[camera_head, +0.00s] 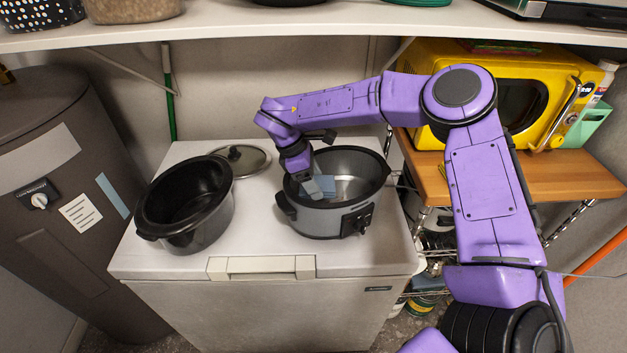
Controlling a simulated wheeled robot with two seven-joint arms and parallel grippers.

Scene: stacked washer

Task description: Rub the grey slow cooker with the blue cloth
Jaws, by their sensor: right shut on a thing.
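The grey slow cooker (312,222) stands on the right half of the white chest lid, its control knob facing front right. Its inside is open to view and no lid is on it. My right gripper (318,187) reaches down into the cooker's opening near the left side. It is shut on the blue cloth (328,184), a small flat blue piece inside the rim. Whether the cloth touches the inner wall cannot be told. My left gripper does not show.
A black pot (187,235) stands left of the cooker, with a glass lid (246,160) behind it. The white chest (250,292) bears them. A yellow microwave (425,75) sits on a wooden shelf (428,172) at right. A white shelf (330,22) hangs above. A dark tank (60,220) stands left.

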